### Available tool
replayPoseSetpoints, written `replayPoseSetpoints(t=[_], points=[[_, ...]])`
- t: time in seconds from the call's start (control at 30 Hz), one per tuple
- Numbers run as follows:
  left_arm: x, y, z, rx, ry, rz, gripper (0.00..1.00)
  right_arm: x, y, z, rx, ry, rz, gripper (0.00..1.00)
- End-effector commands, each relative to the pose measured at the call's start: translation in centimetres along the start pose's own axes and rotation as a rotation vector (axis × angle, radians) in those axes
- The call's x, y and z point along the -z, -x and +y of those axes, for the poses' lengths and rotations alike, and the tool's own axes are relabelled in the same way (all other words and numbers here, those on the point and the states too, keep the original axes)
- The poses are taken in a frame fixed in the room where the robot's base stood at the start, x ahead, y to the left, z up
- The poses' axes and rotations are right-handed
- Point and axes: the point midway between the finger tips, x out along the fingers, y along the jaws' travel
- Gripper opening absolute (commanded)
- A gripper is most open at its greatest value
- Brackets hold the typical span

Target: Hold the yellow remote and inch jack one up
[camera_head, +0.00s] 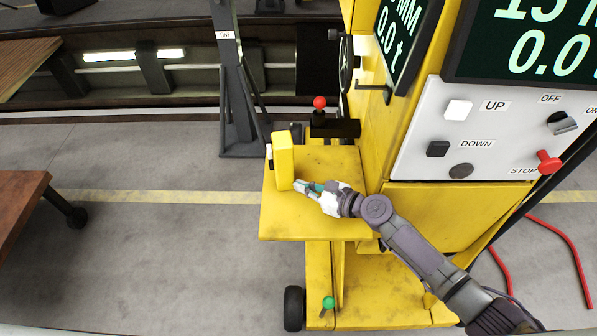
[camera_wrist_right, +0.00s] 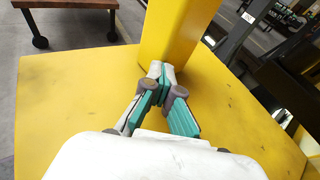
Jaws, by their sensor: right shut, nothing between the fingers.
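The yellow remote (camera_head: 284,160) stands upright on the yellow shelf (camera_head: 330,222) of the yellow cabinet. A small white part shows at its left side. My right gripper (camera_head: 299,186) is shut and empty, its fingertips low beside the remote's near side. In the right wrist view the shut fingertips (camera_wrist_right: 163,72) are at the foot of the yellow remote (camera_wrist_right: 178,35); I cannot tell whether they touch it. The dark jack (camera_head: 238,100) with a small white label, seemingly "ONE", stands on the floor behind the shelf. My left gripper is not in view.
The control panel (camera_head: 470,140) has UP, DOWN, OFF and STOP marks, with screens (camera_head: 540,45) above. A red-knobbed lever (camera_head: 320,103) stands at the back of the shelf. A brown wheeled table (camera_head: 20,200) is at the left. Red cable (camera_head: 570,245) lies at the right.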

Motion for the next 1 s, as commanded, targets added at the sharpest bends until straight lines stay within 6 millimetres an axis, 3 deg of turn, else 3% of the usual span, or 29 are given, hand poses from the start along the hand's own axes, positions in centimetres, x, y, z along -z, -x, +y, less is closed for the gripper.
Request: replayPoseSetpoints(t=[0.07, 0.5, 0.73, 0.83, 1.0], points=[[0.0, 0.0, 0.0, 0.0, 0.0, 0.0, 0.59, 0.0, 0.0, 0.0, 0.0, 0.0, 0.0, 0.1], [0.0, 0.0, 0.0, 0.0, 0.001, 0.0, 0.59, 0.0, 0.0, 0.0, 0.0, 0.0, 0.0, 0.83], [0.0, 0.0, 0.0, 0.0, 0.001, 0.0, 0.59, 0.0, 0.0, 0.0, 0.0, 0.0, 0.0, 0.83], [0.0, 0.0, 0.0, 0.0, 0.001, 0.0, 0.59, 0.0, 0.0, 0.1, -0.002, 0.003, 0.0, 0.77], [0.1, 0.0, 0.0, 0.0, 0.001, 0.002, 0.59, 0.0, 0.1, 1.2, -0.024, 0.063, 0.004, 0.77]])
